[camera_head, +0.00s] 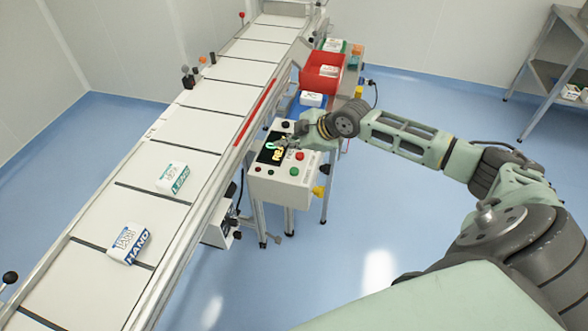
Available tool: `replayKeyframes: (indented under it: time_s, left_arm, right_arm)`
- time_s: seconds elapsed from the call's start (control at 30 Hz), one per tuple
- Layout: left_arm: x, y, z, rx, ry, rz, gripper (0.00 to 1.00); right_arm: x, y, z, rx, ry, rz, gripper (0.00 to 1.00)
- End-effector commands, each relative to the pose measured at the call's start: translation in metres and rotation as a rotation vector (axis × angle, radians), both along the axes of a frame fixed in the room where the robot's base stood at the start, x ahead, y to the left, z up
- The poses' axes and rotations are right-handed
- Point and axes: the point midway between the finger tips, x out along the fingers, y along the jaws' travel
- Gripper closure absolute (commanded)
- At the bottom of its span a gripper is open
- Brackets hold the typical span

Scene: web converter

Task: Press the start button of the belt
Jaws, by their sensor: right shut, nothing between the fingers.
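A white control box (268,178) stands on legs beside the conveyor belt (185,130). Its top has a dark display (266,153), a red button (299,156) and a green button (294,171). The arm of my right gripper (284,143) reaches in from the right. The gripper is shut and empty, over the top of the box near the display and left of the red button. It hides part of the panel. I cannot tell whether it touches the panel. My left gripper is not in view.
Two small packages lie on the belt, one lettered in green (173,178) and one in blue (128,243). A red bin (322,82) stands behind the box, with a small white box (311,99) before it. A shelf (555,85) stands far right. The blue floor between is clear.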

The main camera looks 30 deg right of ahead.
Motion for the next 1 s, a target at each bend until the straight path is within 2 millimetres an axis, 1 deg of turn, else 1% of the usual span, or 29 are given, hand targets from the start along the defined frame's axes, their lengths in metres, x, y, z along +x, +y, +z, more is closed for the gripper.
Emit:
replayKeyframes:
  time_s: [0.1, 0.37, 0.57, 0.77, 1.0]
  left_arm:
    - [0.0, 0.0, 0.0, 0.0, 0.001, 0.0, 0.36]
    - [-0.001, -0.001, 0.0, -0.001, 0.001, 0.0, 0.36]
    - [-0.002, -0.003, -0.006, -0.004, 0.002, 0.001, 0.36]
    - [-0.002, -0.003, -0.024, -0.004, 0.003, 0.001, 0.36]
    - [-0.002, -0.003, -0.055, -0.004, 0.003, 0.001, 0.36]
  right_arm:
    - [0.001, -0.001, 0.005, -0.002, -0.005, 0.006, 1.0]
    - [0.001, -0.001, 0.004, -0.002, -0.005, 0.005, 1.0]
    - [0.001, -0.001, -0.003, -0.002, -0.004, 0.004, 1.0]
    - [0.001, -0.001, -0.023, -0.002, -0.003, 0.004, 1.0]
    - [0.0, -0.001, -0.059, -0.003, -0.003, 0.004, 1.0]
